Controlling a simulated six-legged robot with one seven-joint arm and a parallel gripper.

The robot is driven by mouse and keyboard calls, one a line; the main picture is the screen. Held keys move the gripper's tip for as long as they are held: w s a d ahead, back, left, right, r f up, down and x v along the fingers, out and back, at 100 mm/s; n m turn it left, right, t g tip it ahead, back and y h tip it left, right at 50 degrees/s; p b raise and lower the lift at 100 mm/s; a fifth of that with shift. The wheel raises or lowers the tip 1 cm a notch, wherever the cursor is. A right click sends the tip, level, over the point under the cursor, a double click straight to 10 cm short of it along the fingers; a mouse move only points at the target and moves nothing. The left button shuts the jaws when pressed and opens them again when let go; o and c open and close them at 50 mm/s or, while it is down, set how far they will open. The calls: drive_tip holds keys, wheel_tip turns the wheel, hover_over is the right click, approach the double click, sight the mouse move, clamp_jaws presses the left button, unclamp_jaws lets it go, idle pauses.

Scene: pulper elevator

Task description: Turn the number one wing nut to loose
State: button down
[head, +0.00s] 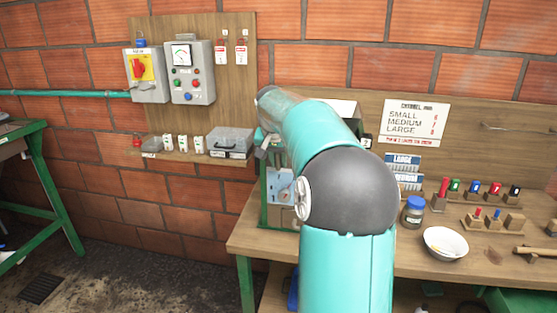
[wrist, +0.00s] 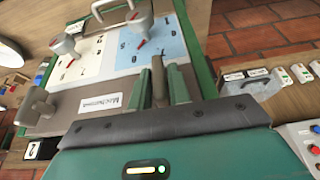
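My gripper (wrist: 160,85) is over the lower edge of a panel in the wrist view. Its two fingers are apart, with a narrow upright brownish-grey piece (wrist: 158,72) between them. It may be the number one wing nut, but no number shows beside it. Whether the fingers touch it is unclear. A grey wing nut (wrist: 35,106) stands to the left, close to a black tag marked 2 (wrist: 40,149). In the head view my arm hides the gripper and most of the panel (head: 281,187).
The panel has a white and a blue scale plate (wrist: 152,42), two grey knobs (wrist: 66,45) (wrist: 137,22) with red marks, and a handle (wrist: 118,8). The bench holds a white bowl (head: 445,243) and a jar (head: 413,212). A control box (head: 192,73) hangs on the wall.

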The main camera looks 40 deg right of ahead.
drive_tip(key=shift+w+h, duration=0.1)
drive_tip(key=shift+h, duration=0.2)
drive_tip(key=g+h, duration=0.1)
drive_tip(key=n+g+h, duration=0.1)
drive_tip(key=g, duration=0.1)
drive_tip(key=shift+w+a+g+h, duration=0.15)
drive_tip(key=shift+a+g+h, duration=0.05)
drive_tip(key=shift+g+h, duration=0.1)
drive_tip(key=n+g+h, duration=0.1)
drive_tip(key=g+h, duration=0.1)
drive_tip(key=g, duration=0.1)
drive_tip(key=shift+f+h, duration=0.1)
drive_tip(key=shift+h, duration=0.3)
drive_tip(key=n+g+h, duration=0.1)
drive_tip(key=g+h, duration=0.1)
drive_tip(key=h, duration=0.1)
drive_tip(key=shift+f+g, duration=0.15)
drive_tip(key=shift+g, duration=0.25)
drive_tip(key=shift+n+g+h, duration=0.7)
drive_tip(key=shift+g+h, duration=0.4)
drive_tip(key=shift+h, duration=0.4)
drive_tip(key=c, duration=1.3)
unclamp_jaws()
